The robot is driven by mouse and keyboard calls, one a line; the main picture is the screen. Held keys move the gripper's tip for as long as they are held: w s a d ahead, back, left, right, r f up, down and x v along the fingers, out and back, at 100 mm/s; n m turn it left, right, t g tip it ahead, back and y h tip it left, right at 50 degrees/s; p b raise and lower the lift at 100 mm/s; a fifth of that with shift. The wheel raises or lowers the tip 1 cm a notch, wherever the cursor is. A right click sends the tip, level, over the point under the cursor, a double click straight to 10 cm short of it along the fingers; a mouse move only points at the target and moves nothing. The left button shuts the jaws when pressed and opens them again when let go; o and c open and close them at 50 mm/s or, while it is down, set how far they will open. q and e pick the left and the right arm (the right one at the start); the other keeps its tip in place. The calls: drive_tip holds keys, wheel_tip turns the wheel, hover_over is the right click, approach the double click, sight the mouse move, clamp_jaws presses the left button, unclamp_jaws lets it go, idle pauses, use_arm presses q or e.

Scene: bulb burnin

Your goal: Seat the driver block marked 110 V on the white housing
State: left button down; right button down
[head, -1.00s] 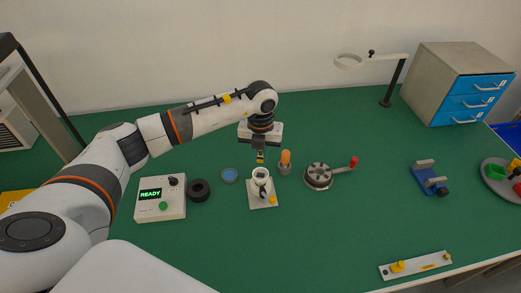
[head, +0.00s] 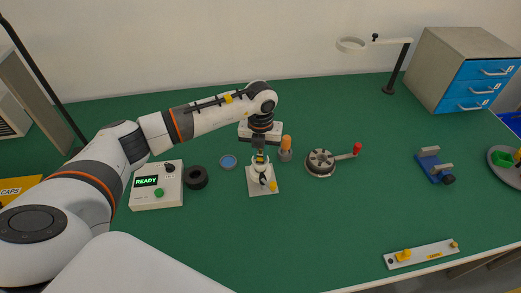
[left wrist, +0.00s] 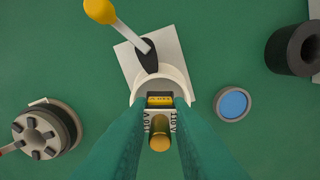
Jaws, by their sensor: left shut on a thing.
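The white housing (head: 259,174) stands on a pale square plate (head: 256,189) near the middle of the table. In the left wrist view its curved rim (left wrist: 176,78) shows beside a lever with a yellow knob (left wrist: 100,10). My left gripper (head: 260,155) points down over the housing mouth. It is shut on the driver block (left wrist: 160,122), which is marked 110 V and has a yellow band and a brass-coloured round part. The block is at the housing mouth; I cannot tell whether it is fully seated. My right gripper is out of view.
A bulb with an orange top (head: 287,142) stands close right of the housing. A round fixture with a red-knobbed crank (head: 320,162) is further right. A blue disc (head: 228,161), a black ring (head: 196,177) and a READY box (head: 156,188) lie left.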

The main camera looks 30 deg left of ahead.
use_arm(q)
drive_tip(key=shift+f+b, duration=0.3)
drive_tip(key=shift+f, duration=0.1)
idle(0.5)
drive_tip(key=shift+f+b, duration=0.3)
drive_tip(key=shift+f, duration=0.05)
idle(0.5)
drive_tip(key=shift+s, duration=0.1)
idle(0.3)
drive_tip(key=shift+r, duration=0.15)
idle(0.4)
drive_tip(key=shift+f, duration=0.2)
idle(0.9)
drive_tip(key=shift+r, duration=0.2)
idle(0.8)
drive_tip(key=shift+f, duration=0.2)
idle(0.4)
drive_tip(key=shift+r, duration=0.2)
idle(0.7)
